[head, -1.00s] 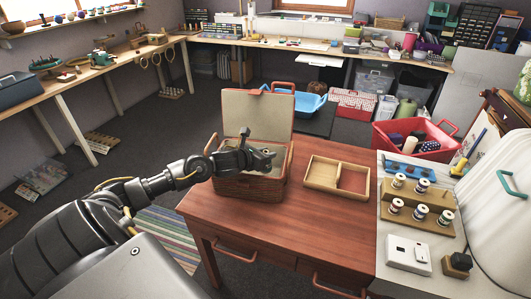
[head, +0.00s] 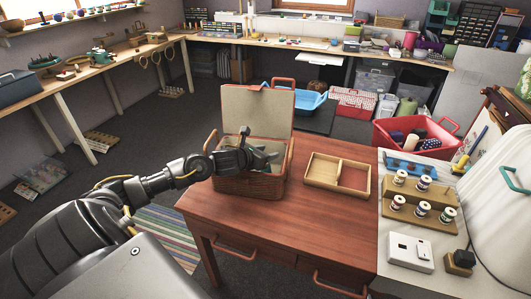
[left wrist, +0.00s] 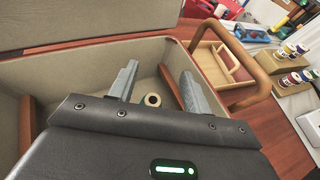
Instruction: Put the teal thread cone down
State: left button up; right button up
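The open sewing basket (head: 246,187) stands on the red-brown table with its lid up. My left gripper (head: 266,158) reaches into its mouth from the left. In the left wrist view the two grey fingers (left wrist: 158,84) are spread apart over the pale basket interior. A small cream ring with a dark hole (left wrist: 152,100) shows between them, with a gap to each finger. My right gripper is not in view.
A divided wooden tray (head: 337,174) lies right of the basket. A wooden rack (head: 420,206) with several spools stands on the grey counter. A red bin (head: 413,144) holds large thread rolls. The table front is clear. The raised lid (head: 253,110) and handles border the gripper.

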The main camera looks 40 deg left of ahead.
pick_arm(q)
jog(key=v, duration=0.6)
jog(key=r+v, duration=0.1)
jog(key=v, duration=0.4)
jog(key=shift+s+a+r, duration=0.1)
jog(key=shift+s+r, duration=0.15)
jog(key=shift+s, duration=0.1)
jog(key=shift+s+r, duration=0.1)
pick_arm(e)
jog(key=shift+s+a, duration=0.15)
